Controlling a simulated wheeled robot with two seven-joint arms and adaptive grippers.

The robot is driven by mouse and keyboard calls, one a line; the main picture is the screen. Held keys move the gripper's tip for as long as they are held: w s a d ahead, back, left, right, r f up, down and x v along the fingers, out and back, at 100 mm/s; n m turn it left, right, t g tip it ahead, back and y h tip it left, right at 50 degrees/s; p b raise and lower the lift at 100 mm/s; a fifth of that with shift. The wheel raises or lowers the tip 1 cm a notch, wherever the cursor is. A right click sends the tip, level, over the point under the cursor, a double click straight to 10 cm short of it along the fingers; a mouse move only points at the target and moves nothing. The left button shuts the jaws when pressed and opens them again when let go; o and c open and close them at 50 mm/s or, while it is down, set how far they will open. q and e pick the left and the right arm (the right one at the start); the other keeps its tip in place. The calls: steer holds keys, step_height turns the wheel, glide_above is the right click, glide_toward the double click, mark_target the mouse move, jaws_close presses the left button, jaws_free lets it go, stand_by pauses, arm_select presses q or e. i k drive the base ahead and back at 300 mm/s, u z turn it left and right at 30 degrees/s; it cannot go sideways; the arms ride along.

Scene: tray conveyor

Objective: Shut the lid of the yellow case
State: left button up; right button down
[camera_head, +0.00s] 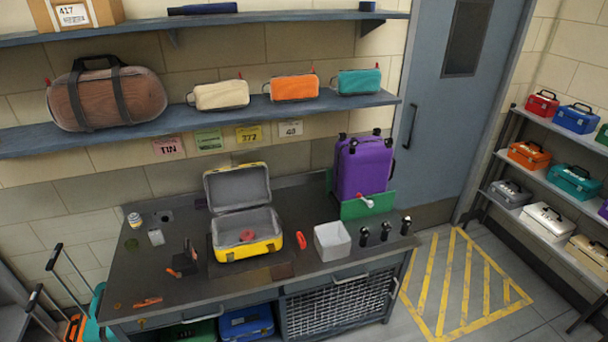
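The yellow case (245,252) stands on the dark workbench, left of the bench's middle. Its lid (238,187) is open and stands up at the back, with its grey inner side facing me. The grey-lined lower part is open at the top, and a small red ring-like thing (247,235) lies inside it. Neither of my grippers shows in the head view, so their state cannot be seen.
A purple suitcase (362,168) stands at the back right of the workbench (170,297), behind a green panel (370,206). A white bin (332,241) is right of the case. A small black object (184,263) is left of it. A shelf (120,133) hangs above.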

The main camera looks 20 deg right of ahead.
mark_target(236, 187)
steer(key=z, duration=1.05)
steer(key=i, duration=1.1)
steer(key=u, duration=0.25)
